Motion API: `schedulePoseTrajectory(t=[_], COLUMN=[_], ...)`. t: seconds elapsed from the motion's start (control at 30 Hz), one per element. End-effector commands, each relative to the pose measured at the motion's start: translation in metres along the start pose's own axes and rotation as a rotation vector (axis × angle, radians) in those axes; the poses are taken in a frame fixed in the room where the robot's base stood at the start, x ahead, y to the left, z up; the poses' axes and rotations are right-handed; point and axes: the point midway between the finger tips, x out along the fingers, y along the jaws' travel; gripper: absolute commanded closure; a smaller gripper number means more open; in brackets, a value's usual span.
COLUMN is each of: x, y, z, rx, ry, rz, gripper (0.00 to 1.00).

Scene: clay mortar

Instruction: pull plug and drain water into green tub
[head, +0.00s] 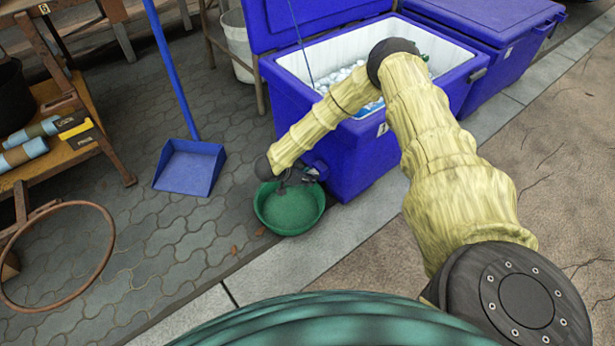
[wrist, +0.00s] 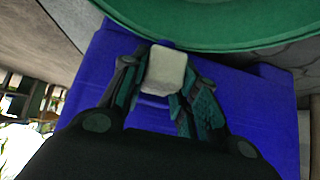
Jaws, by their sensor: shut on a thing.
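The open blue cooler (head: 355,155) stands at the centre of the head view, with ice and bottles inside. The green tub (head: 289,212) sits on the paving against the cooler's lower left side; its rim shows along the top of the wrist view (wrist: 225,40). My gripper (head: 299,177) is above the tub, close beside the cooler's wall. In the wrist view its fingers are closed on a pale, blocky plug (wrist: 165,68), with the blue cooler wall behind. I cannot tell whether the plug is still seated in the drain. No water stream is visible.
A second blue cooler (head: 500,35) stands behind at the right. A white bucket (head: 238,38) stands behind, a rusty ring (head: 108,248) and wooden shelf (head: 60,155) at far left.

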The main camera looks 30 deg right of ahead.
Motion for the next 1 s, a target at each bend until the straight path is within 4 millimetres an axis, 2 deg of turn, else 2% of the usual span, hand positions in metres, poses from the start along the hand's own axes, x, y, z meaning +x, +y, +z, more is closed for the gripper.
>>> schedulePoseTrajectory(t=[0.27,0.53,0.87,0.9,1.0], x=[-0.007,-0.022,-0.025,-0.025,-0.024], y=[0.0,0.0,-0.001,-0.001,0.0], z=[0.004,0.019,0.025,0.026,0.025], rx=[-0.003,-0.003,-0.004,-0.004,-0.003], ry=[0.0,-0.001,-0.004,-0.005,-0.004], rz=[0.0,-0.001,-0.002,-0.003,-0.002], gripper=[1.0,1.0,1.0,0.65,0.48])
